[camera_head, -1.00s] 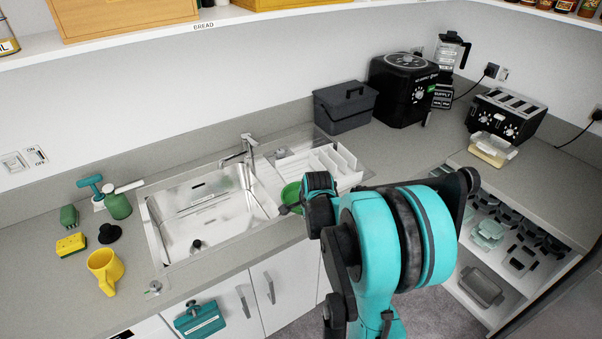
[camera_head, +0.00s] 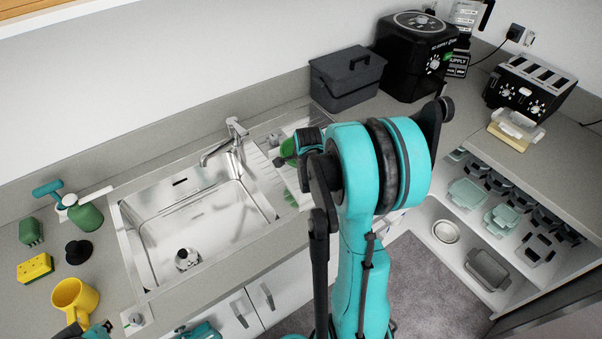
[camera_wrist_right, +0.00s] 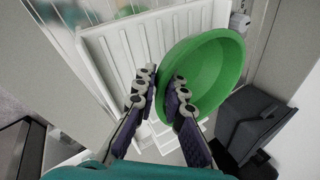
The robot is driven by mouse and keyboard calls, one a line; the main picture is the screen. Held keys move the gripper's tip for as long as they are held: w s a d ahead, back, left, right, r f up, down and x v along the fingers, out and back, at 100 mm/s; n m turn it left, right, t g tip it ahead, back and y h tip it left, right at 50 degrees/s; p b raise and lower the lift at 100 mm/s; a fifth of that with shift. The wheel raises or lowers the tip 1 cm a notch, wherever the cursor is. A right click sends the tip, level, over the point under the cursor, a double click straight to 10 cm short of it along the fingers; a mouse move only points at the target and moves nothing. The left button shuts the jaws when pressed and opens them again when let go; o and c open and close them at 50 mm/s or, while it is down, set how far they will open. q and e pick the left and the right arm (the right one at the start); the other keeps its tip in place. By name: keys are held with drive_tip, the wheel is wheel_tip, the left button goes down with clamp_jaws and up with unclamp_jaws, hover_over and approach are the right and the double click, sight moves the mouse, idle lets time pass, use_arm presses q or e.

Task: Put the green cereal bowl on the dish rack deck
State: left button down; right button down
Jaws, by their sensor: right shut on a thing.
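The green cereal bowl (camera_wrist_right: 210,70) is tilted in my right gripper (camera_wrist_right: 162,82), whose two fingers are shut on its rim. In the head view, a small part of the bowl (camera_head: 288,148) shows left of my right gripper (camera_head: 306,146). The white slatted dish rack (camera_wrist_right: 98,48) lies behind and below the bowl in the wrist view. I cannot tell whether the bowl touches it. My arm hides most of the rack in the head view. My left gripper (camera_head: 74,330) shows only partly at the bottom left edge, near the yellow mug; its opening is unclear.
The steel sink (camera_head: 200,225) and tap (camera_head: 235,140) are left of the rack. A dark grey bin (camera_head: 345,78) and a black appliance (camera_head: 412,60) stand behind it. A yellow mug (camera_head: 74,297) and a sponge (camera_head: 36,268) sit on the left counter.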

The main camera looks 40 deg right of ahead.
wheel_tip(320, 180, down, 2)
drive_tip(key=shift+w+f, duration=0.1)
wheel_tip(320, 180, down, 3)
drive_tip(key=shift+b, duration=0.65)
drive_tip(key=shift+f, duration=0.25)
drive_tip(key=shift+f, duration=0.15)
drive_tip(key=c, duration=1.6)
unclamp_jaws()
